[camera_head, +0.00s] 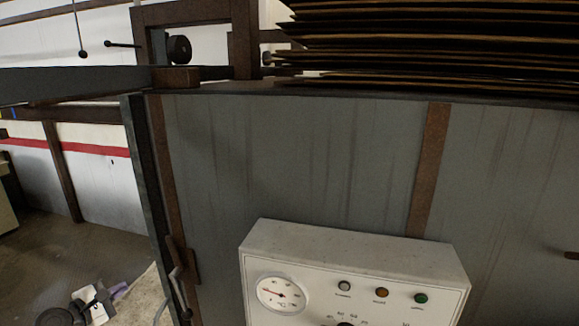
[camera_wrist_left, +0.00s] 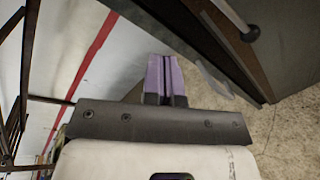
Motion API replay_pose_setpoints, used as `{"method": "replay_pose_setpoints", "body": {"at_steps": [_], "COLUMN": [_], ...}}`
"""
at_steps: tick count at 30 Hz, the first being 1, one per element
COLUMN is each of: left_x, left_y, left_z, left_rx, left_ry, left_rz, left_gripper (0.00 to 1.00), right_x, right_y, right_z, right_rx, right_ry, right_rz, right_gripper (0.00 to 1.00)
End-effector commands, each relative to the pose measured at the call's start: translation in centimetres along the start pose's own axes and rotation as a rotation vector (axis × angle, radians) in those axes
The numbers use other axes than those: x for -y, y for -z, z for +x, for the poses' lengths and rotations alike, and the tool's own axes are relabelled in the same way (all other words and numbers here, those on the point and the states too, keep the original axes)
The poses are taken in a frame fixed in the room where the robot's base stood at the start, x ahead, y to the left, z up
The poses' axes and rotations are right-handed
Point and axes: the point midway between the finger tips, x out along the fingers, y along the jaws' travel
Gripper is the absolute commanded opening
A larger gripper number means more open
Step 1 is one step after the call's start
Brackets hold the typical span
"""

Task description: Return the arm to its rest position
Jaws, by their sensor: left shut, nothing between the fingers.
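My left gripper (camera_head: 119,290) is low at the left edge of the head view, with its white and black arm part beside it. In the left wrist view its two purple fingers (camera_wrist_left: 163,75) are together, with nothing between them. It hangs clear of the grey cabinet, to the left of it and above the floor. My right arm and gripper are in neither view.
The grey cabinet (camera_head: 290,150) with rusty strips fills the middle and right. A white control box (camera_head: 350,256) with a gauge juts from its front. Dark sheets (camera_head: 430,45) are stacked on top. Open floor (camera_head: 85,250) lies to the left.

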Motion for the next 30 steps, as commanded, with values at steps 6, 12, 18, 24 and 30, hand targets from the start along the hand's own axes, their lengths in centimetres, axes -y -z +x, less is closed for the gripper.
{"method": "replay_pose_setpoints", "body": {"at_steps": [6,12,18,24,30], "left_x": [-1.6,-0.4,8.4,17.5,26.6], "left_y": [-4.3,-11.5,-17.4,-21.8,-24.2], "left_z": [-2.4,-5.7,-11.2,-17.1,-23.1], "left_rx": [-0.067,-0.131,-0.131,-0.025,0.219], "left_ry": [0.190,0.451,0.705,0.791,0.897], "left_rz": [0.877,1.675,2.035,2.100,2.037], "left_gripper": [0.00,0.00,0.00,0.00,0.00], "right_x": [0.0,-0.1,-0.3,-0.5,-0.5], "right_y": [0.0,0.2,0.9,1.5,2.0], "right_z": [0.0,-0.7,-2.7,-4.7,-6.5], "right_rx": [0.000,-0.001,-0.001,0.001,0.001], "right_ry": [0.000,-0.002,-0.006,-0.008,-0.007], "right_rz": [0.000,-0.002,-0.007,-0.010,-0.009], "right_gripper": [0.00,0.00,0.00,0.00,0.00]}}
